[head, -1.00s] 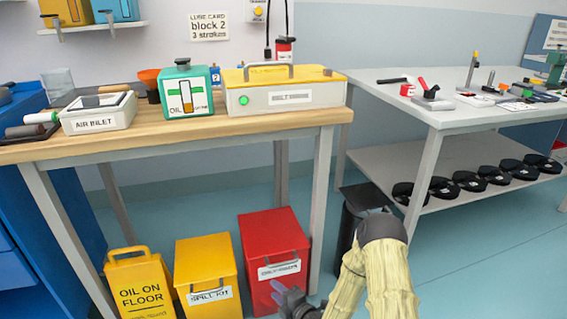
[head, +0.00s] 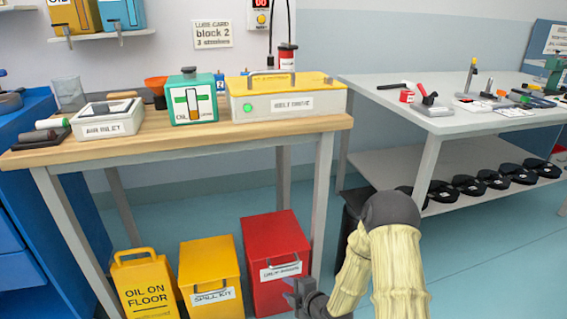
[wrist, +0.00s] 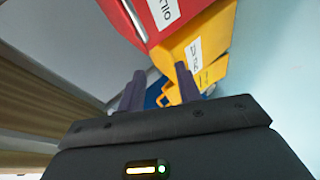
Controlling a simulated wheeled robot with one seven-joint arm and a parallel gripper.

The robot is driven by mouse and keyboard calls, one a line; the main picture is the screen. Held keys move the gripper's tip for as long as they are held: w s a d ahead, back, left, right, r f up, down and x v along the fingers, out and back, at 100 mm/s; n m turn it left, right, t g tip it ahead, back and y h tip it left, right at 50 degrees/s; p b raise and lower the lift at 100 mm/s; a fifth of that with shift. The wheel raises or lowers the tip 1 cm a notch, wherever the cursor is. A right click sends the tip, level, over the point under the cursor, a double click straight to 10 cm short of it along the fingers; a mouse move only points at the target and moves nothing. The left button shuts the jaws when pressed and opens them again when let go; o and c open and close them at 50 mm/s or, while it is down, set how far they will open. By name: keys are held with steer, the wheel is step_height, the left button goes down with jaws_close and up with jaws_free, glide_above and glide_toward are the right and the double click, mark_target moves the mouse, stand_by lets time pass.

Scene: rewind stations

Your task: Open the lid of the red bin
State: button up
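The red bin (head: 265,293) stands on the floor under the wooden workbench, with its lid (head: 272,234) closed. A grey handle and a white label (head: 281,270) are on its front. My gripper (head: 293,290) is at the bin's lower right front corner in the head view, below the lid. In the wrist view my gripper (wrist: 160,88) has its two fingers apart with nothing between them. The red bin (wrist: 190,12) shows at the top there, beyond the fingertips. I cannot tell whether a finger touches the bin.
A yellow spill kit bin (head: 208,262) and a yellow oil-on-floor sign (head: 145,285) stand left of the red bin. The wooden bench (head: 160,146) overhangs them, with a leg (head: 321,200) close to the red bin. A dark bin (head: 352,215) is behind my arm. Floor at right is clear.

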steer(key=s+d+r+m+g+h+p, duration=0.25)
steer(key=d+r+m, duration=0.25)
steer(key=r, duration=0.3)
steer(key=s+d+r+m+g+h+p, duration=0.1)
steer(key=s+d+r+m+h+p, duration=0.15)
steer(key=s+d+r+m, duration=0.3)
steer(key=s+d+r+m+g+h+p, duration=0.2)
steer(key=s+d+r+m+g+p, duration=0.15)
steer(key=s+r+m, duration=0.9)
step_height(320, 180, up, 39)
steer(key=n+p, duration=0.1)
steer(key=p, duration=3.6)
steer(key=shift+s+a+f+p, duration=0.15)
steer(key=shift+s+a+p, duration=0.05)
steer(key=shift+p, duration=0.2)
